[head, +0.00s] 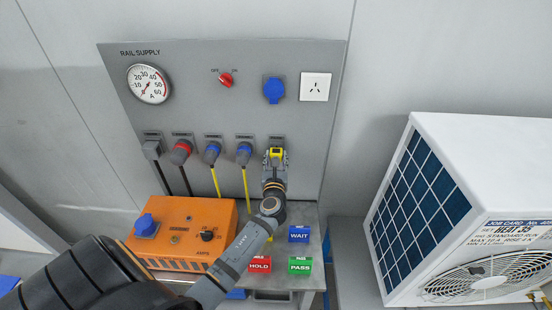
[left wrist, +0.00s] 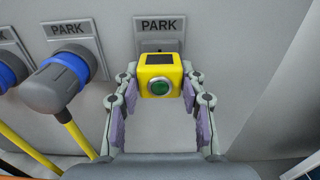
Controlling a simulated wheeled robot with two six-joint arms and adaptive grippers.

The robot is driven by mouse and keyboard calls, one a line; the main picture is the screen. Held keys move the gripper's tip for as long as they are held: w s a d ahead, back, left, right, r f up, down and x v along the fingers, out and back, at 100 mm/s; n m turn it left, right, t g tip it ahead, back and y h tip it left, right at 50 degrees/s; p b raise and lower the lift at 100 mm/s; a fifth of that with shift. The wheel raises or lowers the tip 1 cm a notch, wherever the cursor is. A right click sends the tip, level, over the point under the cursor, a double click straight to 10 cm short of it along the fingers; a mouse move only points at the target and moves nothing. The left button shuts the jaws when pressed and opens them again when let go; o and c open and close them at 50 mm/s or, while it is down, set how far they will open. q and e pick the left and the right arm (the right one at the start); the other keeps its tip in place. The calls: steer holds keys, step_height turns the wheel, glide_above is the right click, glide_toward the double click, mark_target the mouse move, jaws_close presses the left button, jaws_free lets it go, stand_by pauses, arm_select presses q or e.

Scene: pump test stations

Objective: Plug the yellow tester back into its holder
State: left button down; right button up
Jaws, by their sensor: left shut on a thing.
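The yellow tester (head: 276,154) is at the rightmost holder of the grey panel's lower row. In the left wrist view the tester (left wrist: 160,76) shows a dark screen on top and a green round button facing me. My left gripper (left wrist: 159,90) is shut on it, one finger on each side. In the head view the left gripper (head: 275,168) reaches up to the panel. The holder (left wrist: 157,43), a grey plate marked PARK, is right behind the tester. The tester hides the holder's opening, so I cannot tell how far it is in. My right gripper is not in view.
Blue-collared plugs (head: 244,152) with yellow cables sit just left of the tester. An orange box (head: 183,222) and WAIT (head: 299,234), HOLD (head: 260,265) and PASS (head: 300,266) blocks stand below. A white outdoor unit (head: 470,165) stands at the right.

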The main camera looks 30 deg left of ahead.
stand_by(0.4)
arm_select(q)
steer(key=shift+w+a, duration=0.25)
steer(key=shift+w, duration=0.15)
stand_by(0.4)
steer(key=c, duration=0.8)
jaws_free()
steer(key=shift+o, duration=0.5)
steer(key=shift+s+d+f, duration=0.1)
steer(key=shift+s+d, duration=0.1)
steer(key=shift+s, duration=0.05)
steer(key=v, duration=1.1)
